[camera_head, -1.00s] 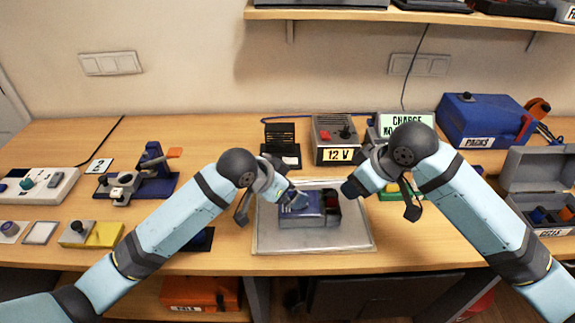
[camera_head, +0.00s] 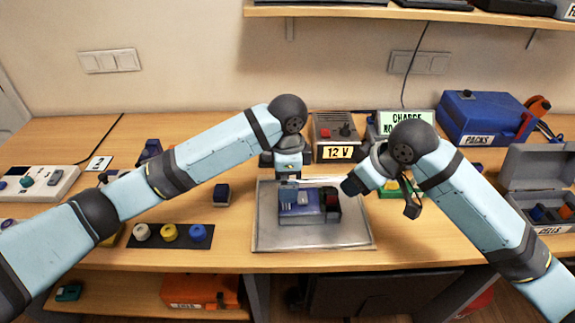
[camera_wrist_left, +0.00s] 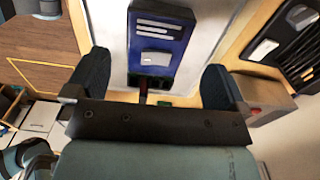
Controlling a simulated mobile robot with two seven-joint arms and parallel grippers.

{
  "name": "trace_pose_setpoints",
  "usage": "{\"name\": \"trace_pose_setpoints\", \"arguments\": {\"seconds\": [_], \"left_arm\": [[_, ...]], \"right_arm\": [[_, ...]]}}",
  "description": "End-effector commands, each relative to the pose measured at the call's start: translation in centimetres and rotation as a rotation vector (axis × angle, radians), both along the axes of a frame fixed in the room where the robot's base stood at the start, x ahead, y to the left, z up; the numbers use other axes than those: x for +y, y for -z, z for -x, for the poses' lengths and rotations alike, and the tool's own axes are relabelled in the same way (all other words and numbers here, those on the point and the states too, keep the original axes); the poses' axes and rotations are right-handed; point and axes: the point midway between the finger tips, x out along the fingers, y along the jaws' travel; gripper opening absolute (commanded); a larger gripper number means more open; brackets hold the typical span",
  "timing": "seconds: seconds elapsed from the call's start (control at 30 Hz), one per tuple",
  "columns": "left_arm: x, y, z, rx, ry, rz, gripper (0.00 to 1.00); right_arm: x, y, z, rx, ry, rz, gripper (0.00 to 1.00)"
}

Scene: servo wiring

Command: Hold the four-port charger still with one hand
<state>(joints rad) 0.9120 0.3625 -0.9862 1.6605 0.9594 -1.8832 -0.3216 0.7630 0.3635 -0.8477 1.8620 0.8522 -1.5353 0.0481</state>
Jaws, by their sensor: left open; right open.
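The box I take to be the four-port charger (camera_head: 302,207) is blue and grey, with red and dark parts at its right end. It lies on a grey tray (camera_head: 345,238) in the middle of the table. My left gripper (camera_head: 288,177) is open just behind the charger; its fingertips are partly hidden in the head view. In the left wrist view, the charger's blue top (camera_wrist_left: 158,42) shows beyond and between the spread fingers (camera_wrist_left: 155,85), with nothing held. My right gripper (camera_head: 383,199) is open at the tray's right side, apart from the charger.
A 12 V supply (camera_head: 333,132) stands behind the tray, beside a charge sign (camera_head: 405,121). A blue packs case (camera_head: 480,117) and an open cells box (camera_head: 537,172) stand at the right. A dark strip with coloured knobs (camera_head: 170,236) lies front left.

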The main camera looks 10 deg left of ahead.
Motion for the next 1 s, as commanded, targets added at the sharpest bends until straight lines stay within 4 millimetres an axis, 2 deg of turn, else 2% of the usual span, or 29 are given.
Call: {"name": "trace_pose_setpoints", "arguments": {"seconds": [0.03,0.2,0.5,0.7,0.93,0.97,1.0], "left_arm": [[0.0,1.2,0.1,0.003,-0.001,-0.001,1.00],[0.0,4.6,0.1,0.002,-0.002,-0.001,1.00],[0.0,8.9,0.0,0.000,-0.003,0.000,1.00],[0.0,9.8,0.0,-0.001,-0.002,0.002,1.00],[0.0,9.8,0.0,-0.001,-0.002,0.002,1.00],[0.0,9.8,0.0,-0.001,-0.002,0.002,0.95],[0.0,9.8,0.0,-0.001,-0.002,0.002,0.86]], "right_arm": [[0.0,0.0,0.0,0.000,0.000,0.000,0.43],[0.0,0.0,0.0,0.000,0.000,0.000,0.43],[0.0,0.0,0.0,0.000,0.000,0.000,0.43],[0.0,0.0,0.0,0.000,0.000,0.000,0.43],[0.0,0.0,0.0,0.000,0.000,0.000,0.43],[0.0,0.0,0.0,0.000,0.000,0.000,0.43],[0.0,0.0,0.0,0.000,0.000,0.000,0.43]]}}
